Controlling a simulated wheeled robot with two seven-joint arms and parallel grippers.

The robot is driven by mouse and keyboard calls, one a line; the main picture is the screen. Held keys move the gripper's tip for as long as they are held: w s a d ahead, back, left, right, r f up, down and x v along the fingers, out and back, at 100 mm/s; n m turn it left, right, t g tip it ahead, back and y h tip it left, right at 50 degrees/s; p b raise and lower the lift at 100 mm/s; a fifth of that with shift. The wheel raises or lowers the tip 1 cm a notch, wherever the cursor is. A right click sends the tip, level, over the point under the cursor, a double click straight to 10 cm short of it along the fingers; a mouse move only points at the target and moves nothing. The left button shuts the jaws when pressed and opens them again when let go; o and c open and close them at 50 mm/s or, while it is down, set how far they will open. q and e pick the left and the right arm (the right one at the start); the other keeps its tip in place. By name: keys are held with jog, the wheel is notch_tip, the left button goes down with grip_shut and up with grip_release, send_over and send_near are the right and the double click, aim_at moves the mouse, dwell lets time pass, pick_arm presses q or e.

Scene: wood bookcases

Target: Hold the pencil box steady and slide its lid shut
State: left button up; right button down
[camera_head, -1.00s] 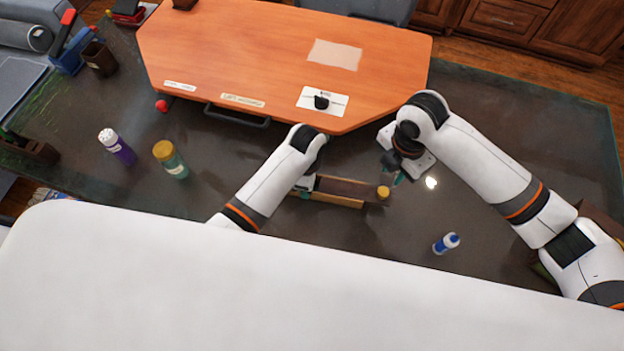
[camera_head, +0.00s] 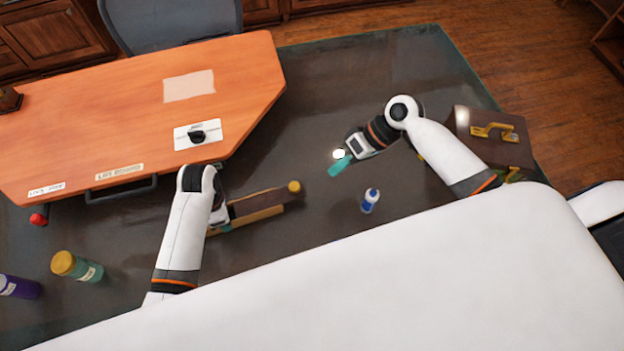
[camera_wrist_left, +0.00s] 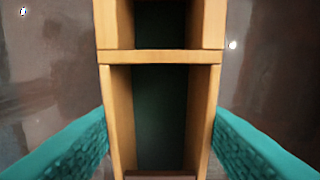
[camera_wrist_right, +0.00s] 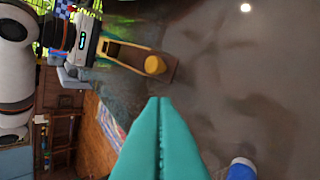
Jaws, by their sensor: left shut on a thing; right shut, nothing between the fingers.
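The pencil box (camera_head: 245,221) is a long light-wood box on the dark table. The left wrist view shows its pale walls, a crosspiece (camera_wrist_left: 160,56) and uncovered dark green compartments. A dark brown lid (camera_head: 262,202) with a round yellow knob (camera_head: 293,187) shows at the right end; the knob also shows in the right wrist view (camera_wrist_right: 154,65). My left gripper (camera_head: 222,214) is shut on the box, a teal finger along each side wall. My right gripper (camera_head: 338,168) is shut and empty, to the right of the knob and apart from it.
A blue-and-white bottle (camera_head: 370,200) stands below my right gripper. An orange lift board (camera_head: 120,110) lies at upper left. A brown case (camera_head: 490,135) is at right. Table behind the box is clear.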

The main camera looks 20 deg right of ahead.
aim_at(285, 198)
jog(key=d+m+t, duration=0.2)
jog(key=d+m, duration=0.3)
jog(key=m, duration=0.1)
jog(key=shift+y, duration=0.4)
jog(key=x, duration=0.9)
jog(key=shift+s+a+f, duration=0.15)
jog(key=shift+s+a, duration=0.05)
jog(key=shift+s, duration=0.1)
jog(key=a, duration=0.3)
jog(key=shift+w+a+f, duration=0.15)
jog(key=shift+w+f, duration=0.05)
jog(key=shift+w, duration=0.15)
jog(key=shift+w+a, duration=0.1)
jog(key=shift+a, duration=0.35)
jog(key=a, duration=0.7)
jog(key=shift+a, duration=0.3)
pick_arm(q)
jog(key=shift+d, duration=0.1)
